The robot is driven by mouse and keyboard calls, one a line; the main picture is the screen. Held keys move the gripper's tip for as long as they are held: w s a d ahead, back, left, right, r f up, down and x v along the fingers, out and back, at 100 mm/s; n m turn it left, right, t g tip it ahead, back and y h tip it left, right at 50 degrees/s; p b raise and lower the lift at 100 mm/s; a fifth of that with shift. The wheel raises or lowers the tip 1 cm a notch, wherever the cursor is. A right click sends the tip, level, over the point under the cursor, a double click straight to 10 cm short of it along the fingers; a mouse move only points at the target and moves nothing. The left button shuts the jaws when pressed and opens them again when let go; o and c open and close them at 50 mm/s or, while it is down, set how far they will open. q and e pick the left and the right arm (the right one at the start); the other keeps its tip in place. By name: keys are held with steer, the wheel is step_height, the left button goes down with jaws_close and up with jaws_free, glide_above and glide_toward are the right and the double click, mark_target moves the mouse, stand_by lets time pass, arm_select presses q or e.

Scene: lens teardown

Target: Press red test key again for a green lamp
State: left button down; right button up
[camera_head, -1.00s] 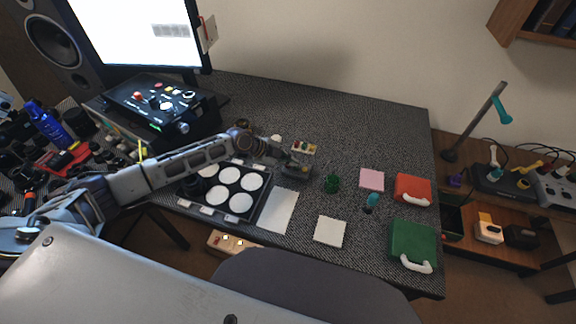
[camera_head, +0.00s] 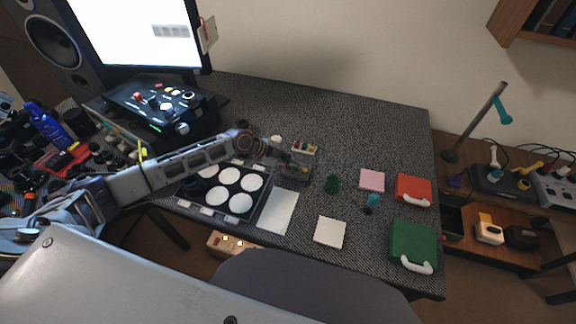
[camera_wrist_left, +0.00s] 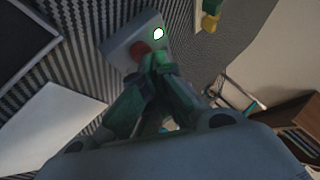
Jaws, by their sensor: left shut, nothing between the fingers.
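A small grey test box (camera_wrist_left: 122,30) shows in the left wrist view, with a round red key (camera_wrist_left: 138,49) on its top. Beside the key is a round lamp (camera_wrist_left: 158,33), glowing nearly white with a green edge. My left gripper (camera_wrist_left: 154,62) is shut and empty, its tips right at the edge of the red key. I cannot tell whether they touch or press it. In the head view my left gripper (camera_head: 291,168) is over the box, right of the lens tray, and largely covers it. My right gripper is not in view.
A black tray with white round pads (camera_head: 252,212) lies under my left arm. A small parts holder (camera_head: 304,149) stands just behind the gripper. The desk's back right is clear.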

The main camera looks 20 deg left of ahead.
mark_target(289, 168)
arm_select(q)
steer(key=shift+r+p, duration=0.3)
steer(key=shift+r, duration=0.7)
steer(key=shift+r+p, duration=0.25)
steer(key=shift+p, duration=0.15)
steer(key=shift+r+p, duration=0.3)
steer(key=shift+r, duration=0.5)
steer(key=shift+r+p, duration=0.6)
steer(key=shift+r, duration=0.5)
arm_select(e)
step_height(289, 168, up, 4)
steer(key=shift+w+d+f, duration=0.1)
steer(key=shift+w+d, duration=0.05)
